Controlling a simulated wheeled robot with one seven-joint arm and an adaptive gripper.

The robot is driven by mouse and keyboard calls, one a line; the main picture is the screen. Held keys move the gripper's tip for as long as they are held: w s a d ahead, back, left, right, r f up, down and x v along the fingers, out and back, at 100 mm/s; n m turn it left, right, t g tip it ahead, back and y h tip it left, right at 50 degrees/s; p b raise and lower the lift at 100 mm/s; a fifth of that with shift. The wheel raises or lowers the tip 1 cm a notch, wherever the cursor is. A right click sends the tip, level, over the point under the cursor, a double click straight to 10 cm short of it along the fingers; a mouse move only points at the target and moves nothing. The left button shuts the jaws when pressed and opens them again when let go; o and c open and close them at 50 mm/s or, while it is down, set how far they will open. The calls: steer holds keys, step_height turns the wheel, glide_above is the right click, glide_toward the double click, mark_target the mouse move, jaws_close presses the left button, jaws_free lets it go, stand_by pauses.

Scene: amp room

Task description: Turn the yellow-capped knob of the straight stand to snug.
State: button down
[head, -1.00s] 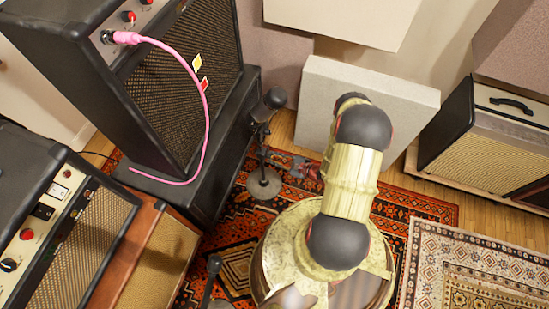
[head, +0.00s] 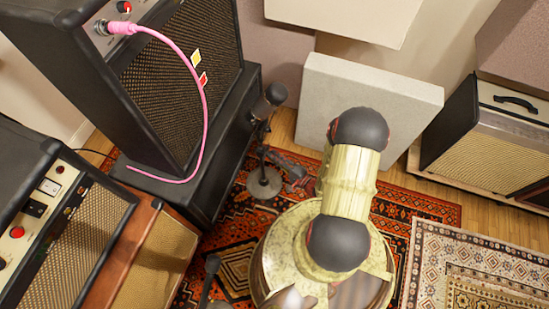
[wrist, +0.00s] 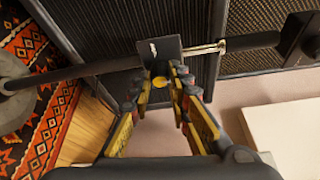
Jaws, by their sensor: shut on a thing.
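The straight stand (head: 264,148) is upright on a round grey base (head: 264,182) in the head view, with a dark microphone (head: 275,94) on top. In the wrist view its pole (wrist: 85,76) runs sideways from the base (wrist: 12,75) to a dark clutch block (wrist: 161,52), then a bright rod (wrist: 205,49). The yellow-capped knob (wrist: 158,82) sits at the block. My gripper (wrist: 162,80) is shut on this knob, one finger on each side. The knob's body is mostly hidden between the fingers. In the head view my gripper is partly hidden by my arm.
A black amplifier (head: 177,95) with a pink cable (head: 190,62) stands on a black cabinet (head: 232,125) close left of the stand. A pale panel (head: 370,95) stands behind. Another stand's top (head: 212,265) shows at lower left.

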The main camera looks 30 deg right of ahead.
steer(key=shift+f+n+t, duration=0.1)
steer(key=shift+n+t, duration=0.2)
steer(key=shift+n, duration=0.6)
steer(key=c, duration=1.7)
jaws_free()
steer(key=shift+c, duration=0.2)
steer(key=shift+o, duration=0.4)
steer(key=v, duration=1.2)
